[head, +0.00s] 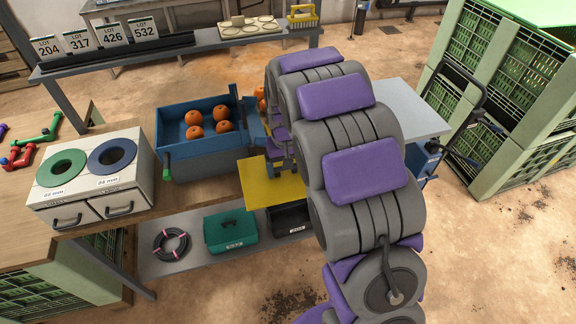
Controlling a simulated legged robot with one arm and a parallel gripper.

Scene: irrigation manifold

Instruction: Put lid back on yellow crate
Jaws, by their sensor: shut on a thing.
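A flat yellow panel (262,192), which looks like the lid, is at the middle of the head view, beside the right end of the bench and above the lower shelf. My gripper (282,166) is at the panel's far right side, shut on it; my arm covers most of the fingers and the panel's right part. I cannot make out a yellow crate; my arm hides the area behind it.
A blue tray (171,143) with several orange fruits stands left of the panel. A white box with green and blue sizing rings (144,180) is further left. A teal case (230,231) and coiled hose (171,244) lie on the lower shelf. Green crates (498,105) stand right.

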